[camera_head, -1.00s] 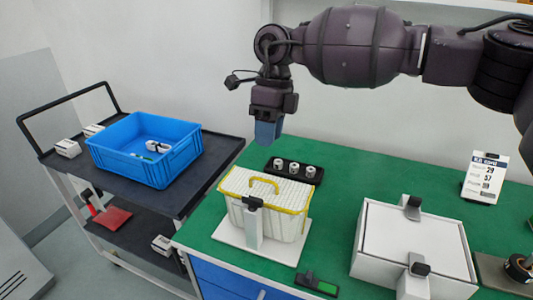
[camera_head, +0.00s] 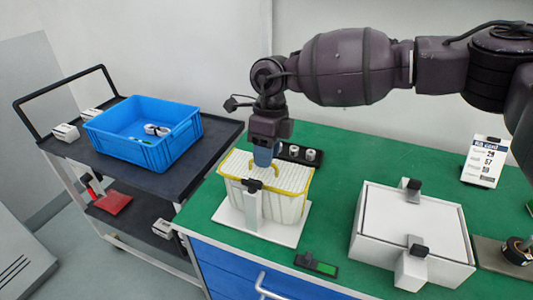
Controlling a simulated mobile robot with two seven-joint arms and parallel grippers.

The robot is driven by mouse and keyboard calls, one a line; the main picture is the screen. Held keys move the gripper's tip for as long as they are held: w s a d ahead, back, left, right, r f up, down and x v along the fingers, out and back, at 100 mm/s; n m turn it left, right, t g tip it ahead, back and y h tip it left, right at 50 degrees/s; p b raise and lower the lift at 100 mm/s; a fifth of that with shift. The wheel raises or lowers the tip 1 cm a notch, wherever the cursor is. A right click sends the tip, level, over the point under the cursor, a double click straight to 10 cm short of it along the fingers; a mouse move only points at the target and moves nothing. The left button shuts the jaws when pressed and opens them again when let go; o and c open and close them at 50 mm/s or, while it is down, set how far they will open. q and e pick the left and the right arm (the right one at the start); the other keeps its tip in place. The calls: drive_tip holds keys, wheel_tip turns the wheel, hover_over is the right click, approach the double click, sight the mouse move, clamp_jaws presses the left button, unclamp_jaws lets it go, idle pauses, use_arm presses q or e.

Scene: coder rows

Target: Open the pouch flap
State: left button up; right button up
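The pouch (camera_head: 286,207) is a white ribbed, box-shaped container with a yellow rim. It stands upright on a white base plate (camera_head: 227,215) on the green table. Its white top flap (camera_head: 293,174) lies flat and looks closed. My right gripper (camera_head: 265,158), with blue fingertips, points down at the flap around the handle. I cannot tell whether it touches the handle or whether its fingers are open or shut. My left gripper is out of view.
A white post with a black clamp (camera_head: 252,203) stands at the pouch's front. A black tray of white cylinders (camera_head: 301,154) is behind. A white box (camera_head: 408,228) with two clamps is at right. A blue crate (camera_head: 146,133) sits on the cart at left.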

drive_tip(key=shift+f, duration=0.2)
clamp_jaws()
